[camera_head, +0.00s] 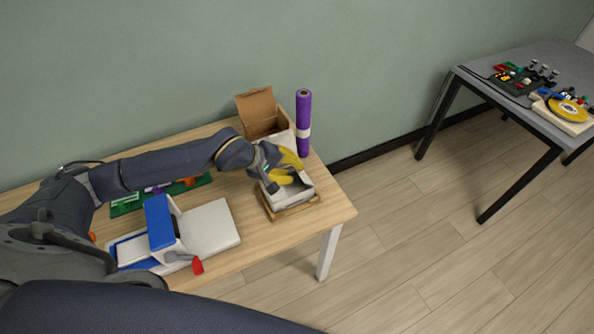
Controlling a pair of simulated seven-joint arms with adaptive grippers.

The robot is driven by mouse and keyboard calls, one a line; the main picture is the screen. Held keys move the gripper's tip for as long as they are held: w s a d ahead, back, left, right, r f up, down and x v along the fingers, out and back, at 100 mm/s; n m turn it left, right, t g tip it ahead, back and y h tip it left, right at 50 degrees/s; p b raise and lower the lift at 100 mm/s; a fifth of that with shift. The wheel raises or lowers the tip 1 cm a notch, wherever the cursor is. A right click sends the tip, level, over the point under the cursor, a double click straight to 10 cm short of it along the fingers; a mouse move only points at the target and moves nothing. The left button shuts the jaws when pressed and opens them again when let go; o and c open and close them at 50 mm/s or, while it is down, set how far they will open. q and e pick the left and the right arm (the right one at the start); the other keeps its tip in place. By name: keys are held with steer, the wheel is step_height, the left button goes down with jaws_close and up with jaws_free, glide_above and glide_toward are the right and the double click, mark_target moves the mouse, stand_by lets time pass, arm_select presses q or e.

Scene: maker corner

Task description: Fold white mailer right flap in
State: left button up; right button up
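The white mailer (297,197) is a small open box on a wooden tray (293,210) near the right end of the wooden table. Its front and right walls show; my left gripper hides much of its inside and left side. A white panel rises behind the gripper, but I cannot tell whether it belongs to the mailer. I cannot make out how the right flap stands. My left gripper (297,173) is over the mailer, its yellow fingers apart, with nothing visible between them. Whether it touches the mailer is unclear. My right gripper is out of view.
An open brown cardboard box (259,110) and an upright purple roll (303,120) stand behind the mailer. A blue and white device (160,226) with a white plate (210,228) is at the left front. A grey table (500,92) with parts stands apart at right.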

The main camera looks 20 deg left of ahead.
mark_target(301, 173)
arm_select(q)
steer(key=shift+x, duration=1.25)
steer(key=shift+c, duration=0.5)
jaws_close()
